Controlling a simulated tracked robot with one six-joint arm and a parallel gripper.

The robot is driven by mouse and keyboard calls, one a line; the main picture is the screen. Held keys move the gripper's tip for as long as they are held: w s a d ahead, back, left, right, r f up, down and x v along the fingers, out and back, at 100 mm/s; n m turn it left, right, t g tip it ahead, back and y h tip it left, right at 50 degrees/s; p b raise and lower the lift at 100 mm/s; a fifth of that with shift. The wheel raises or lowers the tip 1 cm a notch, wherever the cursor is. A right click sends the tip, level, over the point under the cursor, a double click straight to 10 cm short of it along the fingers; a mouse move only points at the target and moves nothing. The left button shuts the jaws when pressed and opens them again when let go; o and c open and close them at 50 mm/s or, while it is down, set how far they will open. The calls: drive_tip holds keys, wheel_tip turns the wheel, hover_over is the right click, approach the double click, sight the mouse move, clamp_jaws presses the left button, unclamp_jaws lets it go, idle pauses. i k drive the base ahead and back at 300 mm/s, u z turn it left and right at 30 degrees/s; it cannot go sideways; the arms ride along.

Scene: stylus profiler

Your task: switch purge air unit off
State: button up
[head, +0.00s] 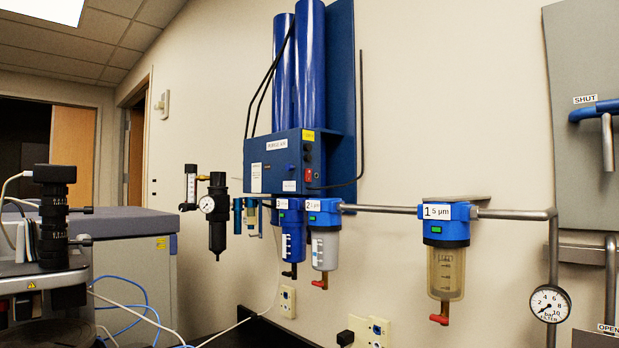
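The purge air unit (270,170) is a blue box fixed to a blue back plate on the wall, with two tall blue cylinders (311,65) above it. A white label on its front appears to read "PURGE AIR". A small red switch (308,175) sits at the lower right of the box's right-hand face, below small dark round parts. The switch is too small to tell its position. My gripper is not in view.
Filters labelled 1 (445,270), 2 (325,250) and probably 3 (291,240) hang below and right of the unit on a grey pipe (385,209). A pressure gauge (549,304) and a grey panel (585,130) with a blue-handled valve stand at right. Black equipment (53,215) stands at left.

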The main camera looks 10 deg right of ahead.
sight(308, 172)
drive_tip(key=u, duration=0.2)
drive_tip(key=i, duration=0.4)
drive_tip(key=u, duration=1.15)
